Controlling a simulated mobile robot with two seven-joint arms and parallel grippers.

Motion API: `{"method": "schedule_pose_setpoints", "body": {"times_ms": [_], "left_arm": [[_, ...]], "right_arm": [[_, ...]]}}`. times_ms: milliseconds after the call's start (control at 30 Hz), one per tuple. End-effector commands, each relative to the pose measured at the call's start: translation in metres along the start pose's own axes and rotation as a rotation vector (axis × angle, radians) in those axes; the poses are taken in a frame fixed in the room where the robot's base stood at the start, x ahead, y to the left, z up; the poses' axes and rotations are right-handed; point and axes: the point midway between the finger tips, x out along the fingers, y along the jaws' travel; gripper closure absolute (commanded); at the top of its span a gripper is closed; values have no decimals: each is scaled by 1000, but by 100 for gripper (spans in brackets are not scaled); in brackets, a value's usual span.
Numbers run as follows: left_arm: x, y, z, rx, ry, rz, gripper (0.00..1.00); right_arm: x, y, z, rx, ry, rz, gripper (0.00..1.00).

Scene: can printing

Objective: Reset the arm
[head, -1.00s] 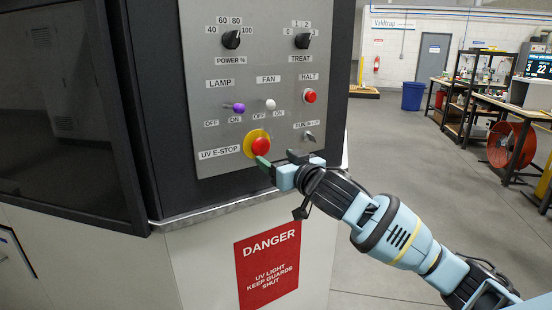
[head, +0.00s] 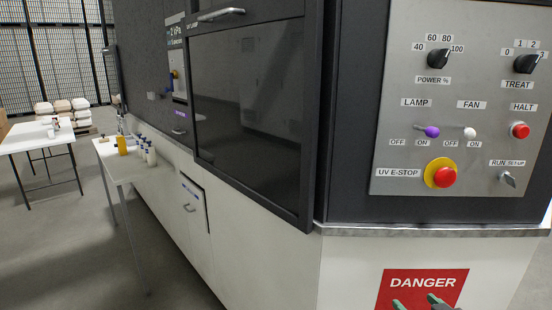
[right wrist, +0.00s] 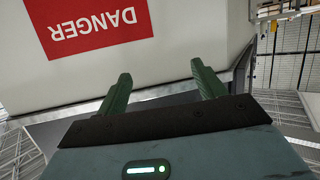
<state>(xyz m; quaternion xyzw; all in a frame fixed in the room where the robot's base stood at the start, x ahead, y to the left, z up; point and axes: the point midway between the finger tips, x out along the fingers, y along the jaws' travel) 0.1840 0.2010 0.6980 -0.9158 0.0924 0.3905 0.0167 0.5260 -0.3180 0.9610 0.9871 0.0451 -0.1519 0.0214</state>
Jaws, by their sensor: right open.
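My right gripper (head: 420,303) shows only as green fingertips at the bottom edge of the head view, in front of the red danger sign (head: 422,284). In the right wrist view my right gripper (right wrist: 162,80) has its two green fingers spread apart with nothing between them. The danger sign (right wrist: 97,22) appears upside down beyond them. Above the sign in the head view is the control panel (head: 462,190), with a red UV E-stop button (head: 445,177) on a yellow ring. My left gripper is not in view.
The dark-windowed machine cabinet (head: 245,90) fills the middle. A narrow table (head: 118,160) with bottles stands along its left side. A white table (head: 40,140) and stacked sacks (head: 62,107) are farther left. Open floor (head: 70,240) lies at lower left.

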Motion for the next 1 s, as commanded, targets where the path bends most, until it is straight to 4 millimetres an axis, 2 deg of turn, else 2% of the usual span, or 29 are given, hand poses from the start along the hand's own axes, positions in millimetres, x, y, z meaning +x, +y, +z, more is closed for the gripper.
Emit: {"method": "schedule_pose_setpoints", "body": {"times_ms": [33, 200, 367, 500, 600, 733, 867, 1000], "left_arm": [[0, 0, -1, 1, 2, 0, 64], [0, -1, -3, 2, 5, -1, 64], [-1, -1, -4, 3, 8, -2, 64], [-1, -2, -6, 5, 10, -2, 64], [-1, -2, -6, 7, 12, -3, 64], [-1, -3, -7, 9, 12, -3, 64], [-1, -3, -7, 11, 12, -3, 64], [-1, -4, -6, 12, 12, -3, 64]], "right_arm": [[-7, -14, 34, 8, -43, -19, 31], [-42, -53, 132, 6, -160, -66, 31], [-93, -89, 215, 11, -267, -96, 31], [-147, -118, 274, 15, -357, -109, 31], [-183, -134, 304, 15, -411, -111, 31], [-216, -147, 328, 11, -458, -111, 31], [-232, -153, 338, 7, -480, -111, 31], [-234, -154, 340, 6, -483, -111, 31]]}}
